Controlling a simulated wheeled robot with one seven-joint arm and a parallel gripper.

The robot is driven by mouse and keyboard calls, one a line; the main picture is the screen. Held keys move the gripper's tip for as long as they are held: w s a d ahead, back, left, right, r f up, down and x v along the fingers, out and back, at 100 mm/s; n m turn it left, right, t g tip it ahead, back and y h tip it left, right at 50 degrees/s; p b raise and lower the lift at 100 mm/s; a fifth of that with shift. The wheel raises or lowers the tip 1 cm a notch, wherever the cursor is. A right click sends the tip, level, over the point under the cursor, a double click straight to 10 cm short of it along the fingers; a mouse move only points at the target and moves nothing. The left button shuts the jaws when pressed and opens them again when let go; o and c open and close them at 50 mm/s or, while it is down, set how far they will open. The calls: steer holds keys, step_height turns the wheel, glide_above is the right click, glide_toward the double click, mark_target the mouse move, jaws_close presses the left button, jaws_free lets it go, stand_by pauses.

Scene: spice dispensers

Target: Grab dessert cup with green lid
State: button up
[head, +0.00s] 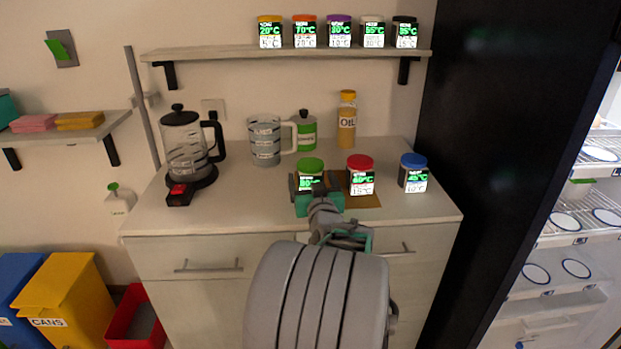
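The dessert cup with the green lid (311,165) stands upright on the counter, at the left of a row of three cups. Its dark display shows green digits, and its lower part is hidden by my gripper. My gripper (314,187) is right in front of this cup, with its fingers spread apart to the left and right of it. The fingers look open; contact with the cup cannot be seen.
A red-lidded cup (360,174) stands close to the right on a brown mat (371,201), with a blue-lidded cup (413,173) farther right. Behind are a measuring jug (264,142), a green canister (305,132) and an oil bottle (347,120). A kettle (183,145) stands left.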

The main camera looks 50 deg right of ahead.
steer(key=c, duration=1.5)
steer(key=shift+r, duration=0.1)
steer(key=shift+c, duration=0.2)
